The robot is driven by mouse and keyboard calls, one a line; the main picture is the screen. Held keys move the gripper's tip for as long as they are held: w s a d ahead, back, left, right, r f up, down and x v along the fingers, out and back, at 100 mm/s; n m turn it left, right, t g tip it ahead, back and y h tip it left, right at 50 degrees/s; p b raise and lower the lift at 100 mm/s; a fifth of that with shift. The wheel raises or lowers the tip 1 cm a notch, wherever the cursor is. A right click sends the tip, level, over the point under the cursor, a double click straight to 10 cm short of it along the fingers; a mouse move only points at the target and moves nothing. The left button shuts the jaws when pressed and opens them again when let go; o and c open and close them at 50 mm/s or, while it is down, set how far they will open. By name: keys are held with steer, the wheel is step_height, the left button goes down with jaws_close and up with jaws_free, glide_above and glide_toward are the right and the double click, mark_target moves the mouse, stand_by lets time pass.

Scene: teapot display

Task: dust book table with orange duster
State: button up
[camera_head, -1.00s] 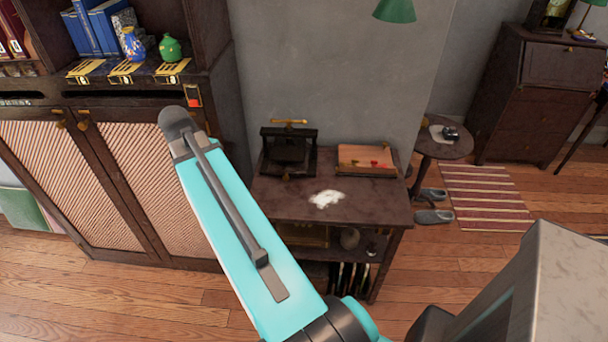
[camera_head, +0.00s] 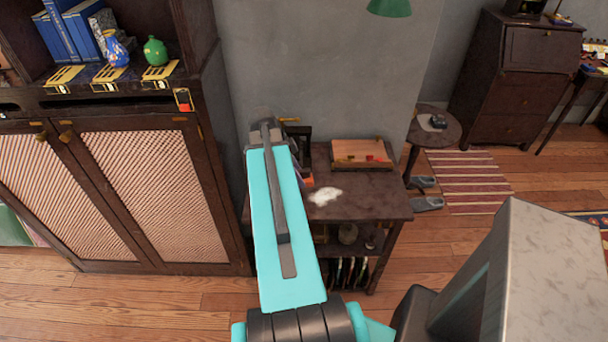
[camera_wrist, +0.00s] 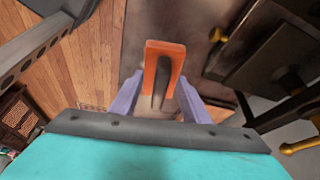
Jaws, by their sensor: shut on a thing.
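The book table (camera_head: 380,205) is a dark brown table against the grey wall, with a white dust patch (camera_head: 325,196) on its top. In the wrist view my gripper (camera_wrist: 160,92), with purple fingers, is shut on the orange duster (camera_wrist: 165,52). A dark slot or strip shows in the duster's middle. In the head view my arm hides most of the gripper; a small orange bit (camera_head: 308,182) shows beside the arm, just left of the dust. I cannot tell whether the duster touches the tabletop.
A dark book press (camera_head: 303,140) stands at the table's back left, partly behind my arm; it is close on the right in the wrist view (camera_wrist: 280,65). A wooden board (camera_head: 362,152) with small red items lies at the back right. A tall cabinet (camera_head: 150,190) stands left.

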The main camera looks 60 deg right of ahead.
mark_target(305, 172)
steer(key=shift+s+d+f+m+y, duration=0.1)
steer(key=shift+s+d+f+m, duration=0.1)
steer(key=shift+s+m, duration=0.25)
steer(key=shift+s+d+f+m+y, duration=0.15)
steer(key=shift+s+d+m, duration=0.1)
steer(key=shift+s, duration=0.4)
steer(key=shift+s+d+f+m+y, duration=0.1)
steer(key=shift+s+d+f+m, duration=0.15)
steer(key=shift+s, duration=0.3)
steer(key=shift+r, duration=0.1)
